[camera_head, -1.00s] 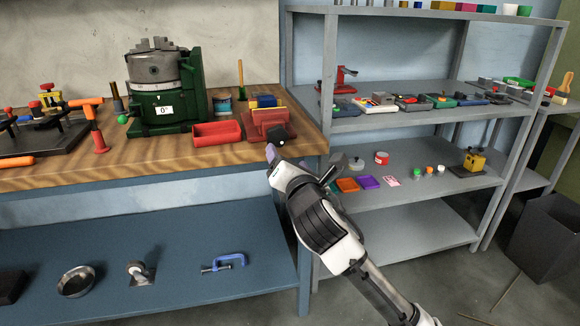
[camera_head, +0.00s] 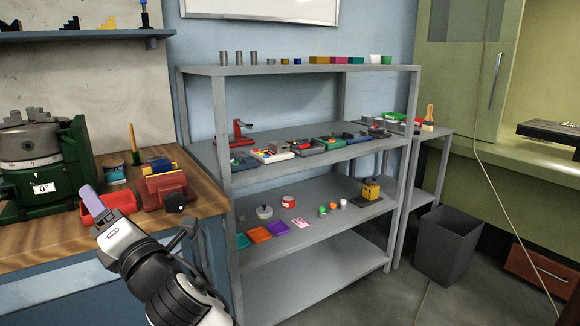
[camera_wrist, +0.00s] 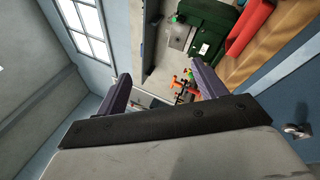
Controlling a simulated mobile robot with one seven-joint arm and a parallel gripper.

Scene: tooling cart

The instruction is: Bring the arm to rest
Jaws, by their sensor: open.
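My gripper (camera_wrist: 162,92) shows in the wrist view with its two purple fingers spread wide apart and nothing between them. In the head view my gripper (camera_head: 88,197) is at the lower left, in front of the workbench edge. Only one purple finger shows clearly there, overlapping the red tray in the picture. My arm reaches up from the bottom edge. Whether the gripper touches the bench cannot be told, but it appears free in front of it.
The wooden workbench (camera_head: 60,243) holds a green rotary machine (camera_head: 70,165), a red tray (camera_head: 117,201) and a red vise (camera_head: 165,188). A grey shelf unit (camera_head: 300,250) with several small items stands right of it. A dark bin (camera_head: 447,245) stands on the floor farther right.

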